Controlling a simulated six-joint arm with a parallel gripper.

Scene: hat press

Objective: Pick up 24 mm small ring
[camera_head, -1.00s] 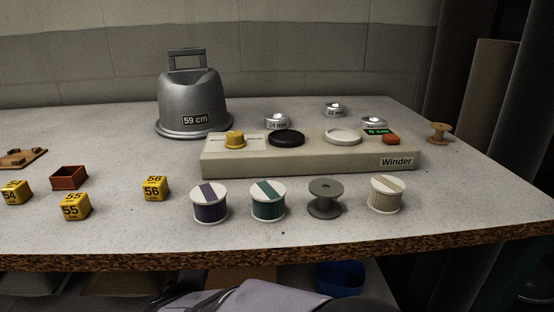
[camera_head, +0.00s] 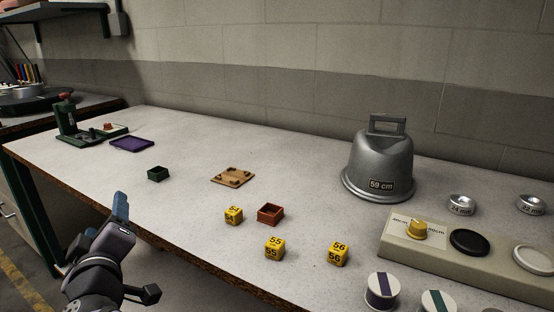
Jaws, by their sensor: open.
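A small silver ring labelled "24 mm" (camera_head: 462,203) sits on the table at the right, behind the beige winder (camera_head: 400,249). A second silver ring (camera_head: 531,204) sits to its right near the picture edge; its label is too small to read surely. My gripper (camera_head: 138,245) is at the lower left, beyond the table's front edge. It is open and empty, far to the left of both rings.
A grey hat block marked "59 cm" (camera_head: 380,165) stands left of the rings. Thread spools (camera_head: 381,290) stand at the front right.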

